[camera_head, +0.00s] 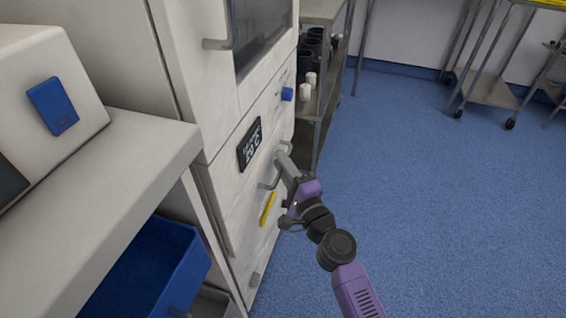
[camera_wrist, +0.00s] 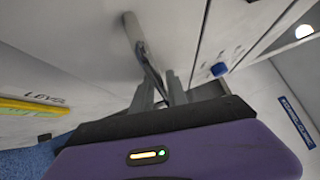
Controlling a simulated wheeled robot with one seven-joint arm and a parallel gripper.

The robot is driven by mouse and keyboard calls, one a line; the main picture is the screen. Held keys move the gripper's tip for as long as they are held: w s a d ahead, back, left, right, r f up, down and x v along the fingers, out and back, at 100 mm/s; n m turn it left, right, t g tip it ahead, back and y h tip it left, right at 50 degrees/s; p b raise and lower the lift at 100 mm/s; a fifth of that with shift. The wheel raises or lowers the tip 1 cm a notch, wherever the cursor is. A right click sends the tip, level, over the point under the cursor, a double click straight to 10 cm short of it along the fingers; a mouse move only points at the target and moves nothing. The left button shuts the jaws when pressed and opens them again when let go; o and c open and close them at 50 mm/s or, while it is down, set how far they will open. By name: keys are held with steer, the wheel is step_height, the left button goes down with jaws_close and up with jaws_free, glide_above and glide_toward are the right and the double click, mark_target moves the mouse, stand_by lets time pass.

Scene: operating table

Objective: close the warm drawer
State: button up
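The warm drawer (camera_head: 247,213) is a pale front low on the white cabinet, below the dark temperature display (camera_head: 250,144). It carries a yellow label (camera_head: 267,208), whose lettering also shows at the left of the wrist view. How far the drawer stands out is hard to tell. Its metal bar handle (camera_wrist: 131,27) shows in the wrist view, running down toward the fingers. My gripper (camera_head: 284,163) is at the drawer front beside the handle. In the wrist view its two grey fingers (camera_wrist: 160,80) are close together at the handle's lower end. Whether they clasp it is unclear.
A blue knob (camera_head: 287,94) sticks out beside the display. A shelf rack with dark cups and white containers (camera_head: 305,92) stands beyond the cabinet. A counter (camera_head: 100,185) with a blue bin (camera_head: 150,270) is at left.

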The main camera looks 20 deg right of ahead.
steer(key=v, duration=0.7)
steer(key=shift+s+b, duration=0.3)
steer(key=shift+b, duration=0.15)
steer(key=shift+d+f, duration=0.1)
steer(key=shift+d, duration=0.05)
